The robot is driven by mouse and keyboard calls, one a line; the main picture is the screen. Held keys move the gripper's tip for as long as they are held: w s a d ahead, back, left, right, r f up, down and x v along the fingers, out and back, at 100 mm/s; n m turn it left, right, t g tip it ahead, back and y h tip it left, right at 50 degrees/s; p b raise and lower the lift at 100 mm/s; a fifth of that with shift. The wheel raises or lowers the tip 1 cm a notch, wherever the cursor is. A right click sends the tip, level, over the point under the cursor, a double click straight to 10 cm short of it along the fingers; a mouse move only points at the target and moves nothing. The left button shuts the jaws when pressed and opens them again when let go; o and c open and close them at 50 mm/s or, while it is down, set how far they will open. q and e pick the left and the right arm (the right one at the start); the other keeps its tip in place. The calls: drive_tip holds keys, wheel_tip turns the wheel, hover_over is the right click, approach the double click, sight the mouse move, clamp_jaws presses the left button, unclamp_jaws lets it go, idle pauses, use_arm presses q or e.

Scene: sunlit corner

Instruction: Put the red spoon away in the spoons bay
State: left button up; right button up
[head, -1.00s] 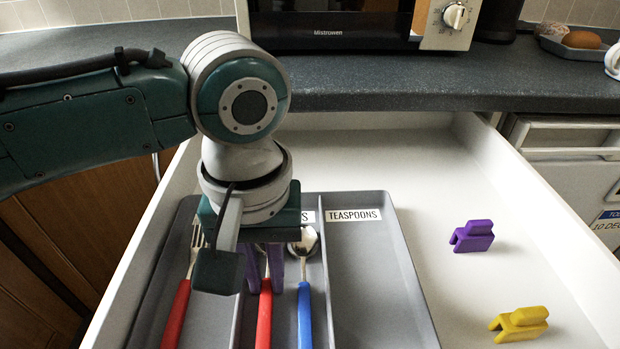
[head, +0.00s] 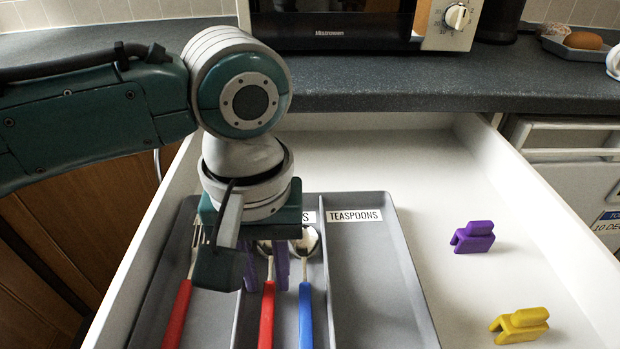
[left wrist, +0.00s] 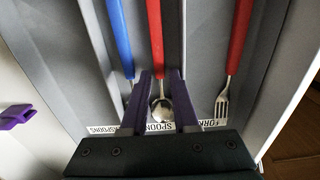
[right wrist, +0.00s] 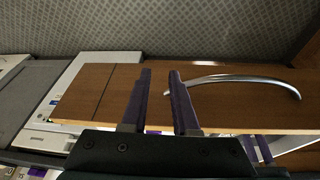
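The red spoon (head: 267,315) has a red handle and a metal bowl. It lies lengthwise in the tray's middle bay, whose label reads SPOONS (left wrist: 165,126) in the left wrist view. Its bowl (left wrist: 160,109) shows between the fingers there. My left gripper (head: 266,276) points down over that bay, its purple fingers open on either side of the red spoon, with gaps visible. A blue-handled spoon (head: 305,310) lies beside it in the same bay. My right gripper (right wrist: 160,72) is open and empty, away from the tray.
The grey tray (head: 408,290) stands in an open white drawer. A fork (head: 178,310) lies in its left bay; the TEASPOONS bay (head: 370,290) is empty. Purple (head: 473,237) and yellow (head: 520,325) clip-like pieces stand on the drawer floor. A wooden door with a metal handle (right wrist: 245,80) is near my right gripper.

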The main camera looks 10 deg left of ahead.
sight(269, 289)
use_arm(q)
wheel_tip(269, 289, up, 12)
drive_tip(key=p, duration=0.3)
drive_tip(key=shift+f, duration=0.2)
drive_tip(key=shift+s+d, duration=0.1)
drive_tip(key=shift+d, duration=0.05)
